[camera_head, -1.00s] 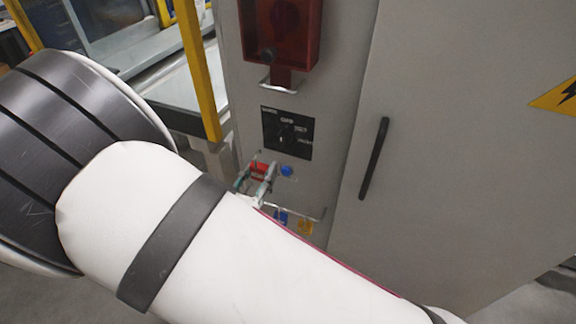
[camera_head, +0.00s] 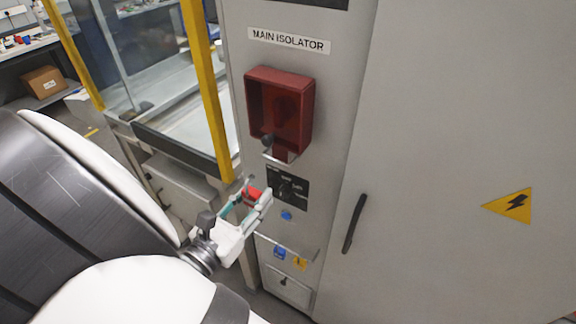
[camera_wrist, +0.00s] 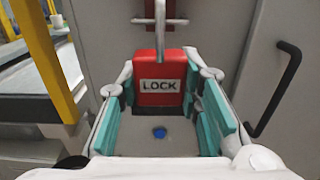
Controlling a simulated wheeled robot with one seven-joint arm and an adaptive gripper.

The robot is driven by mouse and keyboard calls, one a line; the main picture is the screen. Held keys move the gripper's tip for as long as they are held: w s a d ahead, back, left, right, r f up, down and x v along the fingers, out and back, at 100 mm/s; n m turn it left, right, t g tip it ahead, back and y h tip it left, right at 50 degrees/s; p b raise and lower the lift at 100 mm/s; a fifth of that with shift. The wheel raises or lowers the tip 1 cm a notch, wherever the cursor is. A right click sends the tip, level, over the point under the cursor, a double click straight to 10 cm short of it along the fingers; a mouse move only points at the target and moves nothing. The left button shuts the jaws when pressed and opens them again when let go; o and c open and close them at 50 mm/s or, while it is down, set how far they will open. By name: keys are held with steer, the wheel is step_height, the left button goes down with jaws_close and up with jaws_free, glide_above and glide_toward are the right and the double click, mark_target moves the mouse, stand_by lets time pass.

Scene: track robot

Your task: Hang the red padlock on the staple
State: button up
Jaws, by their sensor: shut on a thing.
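The red padlock (camera_wrist: 160,84), with a white "LOCK" label, is upright between the green-padded fingers of my gripper (camera_head: 250,203), which is shut on it. In the head view the padlock (camera_head: 254,193) shows as a small red patch, mostly hidden by the fingers. The metal staple (camera_head: 278,157) sticks out below the red isolator box. In the wrist view the staple (camera_wrist: 148,21) is a crossbar above the padlock. The padlock looks lower than the staple in the head view. I cannot tell whether the shackle touches the staple.
The red isolator box (camera_head: 281,108) is on the grey cabinet, above a black plate (camera_head: 288,188) and a blue button (camera_head: 286,215). Blue (camera_head: 279,253) and yellow (camera_head: 300,263) tags hang on a lower rail. A black door handle (camera_head: 354,223) is right; a yellow post (camera_head: 207,90) is left.

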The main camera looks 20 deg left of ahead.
steer(key=shift+w+d+b, duration=0.2)
steer(key=shift+w+b, duration=0.7)
steer(key=shift+w, duration=1.35)
steer(key=shift+w+d+b, duration=0.15)
steer(key=shift+w+b, duration=0.7)
steer(key=shift+w, duration=1.35)
steer(key=shift+w+f, duration=0.15)
steer(key=shift+f, duration=0.05)
steer(key=shift+f+b, duration=0.3)
steer(key=shift+f, duration=0.3)
steer(key=o, duration=1.2)
steer(key=shift+o, duration=0.2)
steer(key=shift+r, duration=0.15)
